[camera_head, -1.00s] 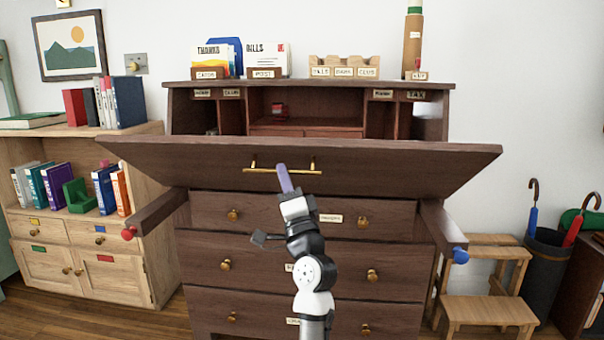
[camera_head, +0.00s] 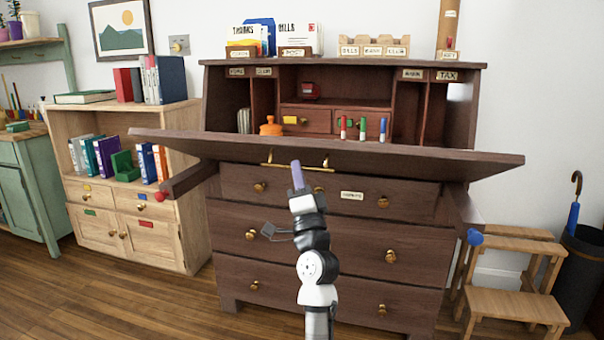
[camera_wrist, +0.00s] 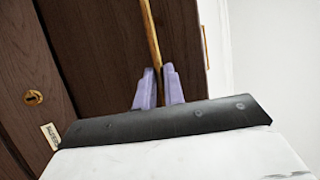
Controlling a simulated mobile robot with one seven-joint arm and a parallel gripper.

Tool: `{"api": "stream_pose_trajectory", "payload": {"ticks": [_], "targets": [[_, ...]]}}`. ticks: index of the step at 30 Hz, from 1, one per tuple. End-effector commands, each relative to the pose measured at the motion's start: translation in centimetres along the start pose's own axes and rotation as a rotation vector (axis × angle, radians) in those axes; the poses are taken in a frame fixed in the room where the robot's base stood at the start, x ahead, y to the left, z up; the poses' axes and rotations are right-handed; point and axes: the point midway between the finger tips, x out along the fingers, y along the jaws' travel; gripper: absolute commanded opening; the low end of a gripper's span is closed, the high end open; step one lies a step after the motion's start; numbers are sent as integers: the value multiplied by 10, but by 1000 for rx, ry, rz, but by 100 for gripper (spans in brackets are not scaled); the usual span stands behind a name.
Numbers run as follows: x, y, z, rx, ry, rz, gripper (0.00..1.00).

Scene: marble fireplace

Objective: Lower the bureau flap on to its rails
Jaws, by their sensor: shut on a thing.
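The dark wood bureau flap (camera_head: 410,160) is swung well down, near level but still tilted, in the head view. Its brass bar handle (camera_head: 280,166) is on the face turned toward me. My gripper (camera_head: 296,170) is at the handle, and in the wrist view its purple fingers (camera_wrist: 159,88) are shut on the brass bar (camera_wrist: 151,35). The left rail (camera_head: 188,180), with a red knob, and the right rail (camera_head: 467,215), with a blue knob, stick out from the bureau below the flap. I cannot tell whether the flap touches them.
A bookcase (camera_head: 110,205) stands at left. A step stool (camera_head: 510,285) and an umbrella stand (camera_head: 583,260) are at right. The floor at front left is clear.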

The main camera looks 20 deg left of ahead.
Motion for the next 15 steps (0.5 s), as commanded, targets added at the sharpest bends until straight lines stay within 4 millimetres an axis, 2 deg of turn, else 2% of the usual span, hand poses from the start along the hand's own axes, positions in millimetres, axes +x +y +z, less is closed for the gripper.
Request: {"api": "stream_pose_trajectory", "payload": {"ticks": [1,10,11,15], "targets": [[-3,14,-1,3,0,26,0],[-3,14,-2,2,1,26,0],[-3,14,-2,2,1,26,14],[-2,13,-2,2,1,24,32]]}}
